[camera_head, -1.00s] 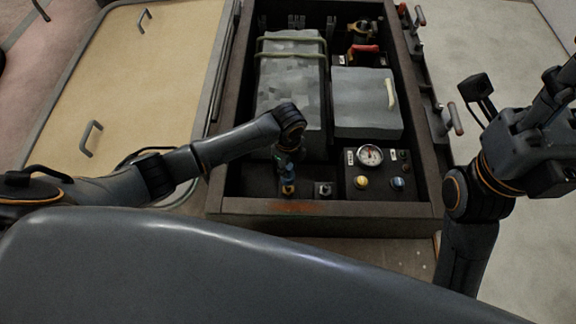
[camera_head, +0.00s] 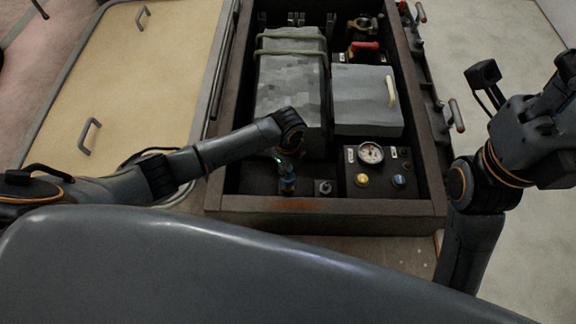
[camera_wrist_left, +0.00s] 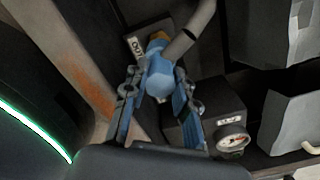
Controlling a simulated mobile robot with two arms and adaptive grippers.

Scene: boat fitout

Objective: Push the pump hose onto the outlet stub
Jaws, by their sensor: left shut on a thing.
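My left gripper (camera_head: 287,183) reaches down into the front left of the dark bay, and it also shows in the left wrist view (camera_wrist_left: 158,98). Its blue fingers are shut on the blue end of the pump hose (camera_wrist_left: 160,74). A grey length of hose (camera_wrist_left: 190,35) runs up and right from there. A brass-coloured piece, perhaps the outlet stub (camera_wrist_left: 157,37), shows just beyond the blue end, beside a white OUT label (camera_wrist_left: 135,46). I cannot tell whether hose and stub touch or overlap. My right arm is at the right; its fingertips are not visible.
The bay's front wall (camera_head: 335,216) is close to the left gripper. A small grey fitting (camera_head: 323,187) stands just right of it. A gauge panel (camera_head: 369,154), a grey box (camera_head: 362,100) and a tall strapped block (camera_head: 288,85) crowd the bay.

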